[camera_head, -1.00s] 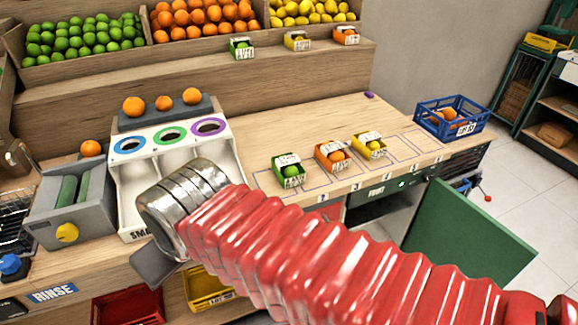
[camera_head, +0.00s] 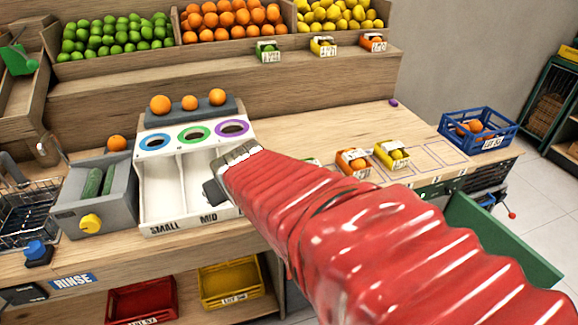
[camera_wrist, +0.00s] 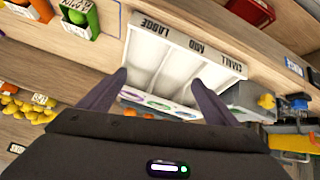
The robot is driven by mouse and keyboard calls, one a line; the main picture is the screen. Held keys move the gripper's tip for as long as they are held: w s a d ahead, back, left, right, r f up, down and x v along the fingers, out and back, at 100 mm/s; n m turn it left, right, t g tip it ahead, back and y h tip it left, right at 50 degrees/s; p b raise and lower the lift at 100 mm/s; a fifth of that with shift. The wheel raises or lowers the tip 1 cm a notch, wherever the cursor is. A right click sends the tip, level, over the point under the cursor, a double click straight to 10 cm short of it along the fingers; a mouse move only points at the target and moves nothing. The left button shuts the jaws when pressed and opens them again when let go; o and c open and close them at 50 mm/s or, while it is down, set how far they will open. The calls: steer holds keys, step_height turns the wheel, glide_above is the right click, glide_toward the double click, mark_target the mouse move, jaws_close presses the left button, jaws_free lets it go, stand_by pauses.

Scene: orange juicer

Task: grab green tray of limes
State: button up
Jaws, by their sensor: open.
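A green tray of limes on the counter is mostly hidden behind my red-sleeved arm in the head view; only a sliver of its top edge (camera_head: 313,161) shows. In the wrist view the green tray (camera_wrist: 78,14) is at the upper left, beyond and left of my fingers. Another small green tray (camera_head: 267,51) with a price card stands on the shelf. My gripper (camera_wrist: 160,77) is open and empty, above the white sorting box. In the head view only a dark part of my gripper (camera_head: 215,191) shows, over that box.
The white sorting box (camera_head: 150,200) has lanes marked SMALL and MID. An orange tray (camera_head: 352,163) and a yellow tray (camera_head: 391,155) stand right of my arm. A blue crate (camera_head: 478,128) is farther right. A grey juicer-like box (camera_head: 92,200) is at left.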

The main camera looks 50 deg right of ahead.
steer(key=w+d+f+m+h, duration=0.1)
steer(key=w+d+f+h, duration=0.1)
steer(key=d, duration=0.8)
steer(key=m+t, duration=0.2)
steer(key=t, duration=0.2)
glide_toward(304, 162)
steer(key=shift+s+a+f, duration=0.15)
steer(key=shift+s, duration=0.8)
steer(key=shift+w, duration=0.1)
steer(key=shift+x, duration=4.25)
steer(key=shift+d+x, duration=0.2)
steer(key=shift+x, duration=2.45)
